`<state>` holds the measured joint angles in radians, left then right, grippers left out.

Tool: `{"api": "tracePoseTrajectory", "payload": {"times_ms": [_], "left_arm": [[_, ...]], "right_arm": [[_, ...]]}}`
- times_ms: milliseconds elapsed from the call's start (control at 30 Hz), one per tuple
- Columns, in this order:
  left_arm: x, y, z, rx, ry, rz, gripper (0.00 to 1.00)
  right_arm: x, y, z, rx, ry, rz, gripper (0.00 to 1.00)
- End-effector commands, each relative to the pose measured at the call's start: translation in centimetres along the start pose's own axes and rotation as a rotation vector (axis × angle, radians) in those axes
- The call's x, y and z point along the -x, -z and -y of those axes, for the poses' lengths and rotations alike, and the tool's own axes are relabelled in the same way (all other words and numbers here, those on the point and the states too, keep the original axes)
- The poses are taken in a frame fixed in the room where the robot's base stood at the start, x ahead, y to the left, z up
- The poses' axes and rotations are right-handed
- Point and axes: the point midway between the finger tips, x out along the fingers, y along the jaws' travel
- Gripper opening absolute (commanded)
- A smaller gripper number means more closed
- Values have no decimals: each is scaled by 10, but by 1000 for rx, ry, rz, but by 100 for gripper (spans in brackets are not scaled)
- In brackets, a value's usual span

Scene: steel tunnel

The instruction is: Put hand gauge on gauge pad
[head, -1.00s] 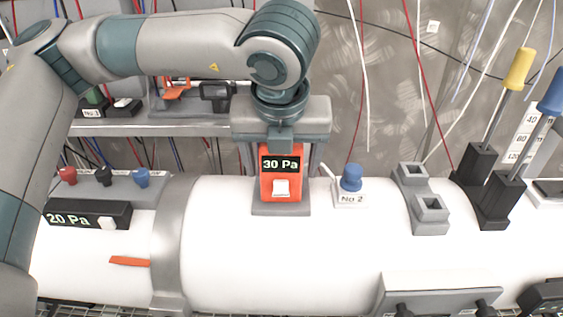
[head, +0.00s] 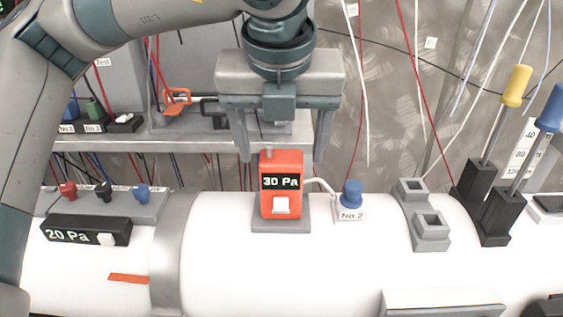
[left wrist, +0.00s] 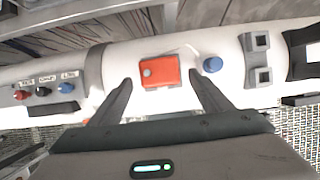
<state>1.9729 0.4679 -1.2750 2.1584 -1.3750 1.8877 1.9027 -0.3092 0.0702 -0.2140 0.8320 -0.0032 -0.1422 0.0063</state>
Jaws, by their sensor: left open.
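The hand gauge (head: 281,170) is an orange box with a "30 Pa" display and a white button. It stands upright on the grey gauge pad (head: 262,226) on top of the white pipe. In the left wrist view the orange gauge (left wrist: 159,71) shows from above, between and beyond the finger tips. My left gripper (head: 284,160) is open, above and around the gauge's upper end, with a finger on each side and gaps between. Its fingers (left wrist: 160,88) hold nothing. My right gripper is in neither view.
A blue-capped port (head: 351,193) labelled No 2 is just right of the gauge, with a white tube. Grey sockets (head: 431,228) and black holders with yellow and blue handles (head: 517,86) stand further right. A "20 Pa" box (head: 86,231) is at left. A shelf (head: 190,131) is behind.

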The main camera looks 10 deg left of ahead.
Motion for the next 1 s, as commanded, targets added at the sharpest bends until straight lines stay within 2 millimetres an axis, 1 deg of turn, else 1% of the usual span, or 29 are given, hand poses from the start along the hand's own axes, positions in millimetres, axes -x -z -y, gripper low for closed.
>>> {"api": "tracePoseTrajectory", "payload": {"times_ms": [33,100,200,400,567,767,900,1000], "left_arm": [[7,0,0,0,0,1,72],[14,-1,0,0,0,2,72],[20,0,0,0,0,0,72],[23,0,0,0,-1,-1,72],[23,0,0,0,-1,-1,72],[22,0,0,0,-1,-1,72],[21,1,2,-4,5,-13,72],[17,4,7,-15,22,-44,72]], "right_arm": [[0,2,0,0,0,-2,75],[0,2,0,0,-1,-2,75],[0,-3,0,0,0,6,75],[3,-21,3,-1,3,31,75],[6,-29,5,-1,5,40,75],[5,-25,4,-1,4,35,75],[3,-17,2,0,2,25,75],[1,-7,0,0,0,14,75]]}}
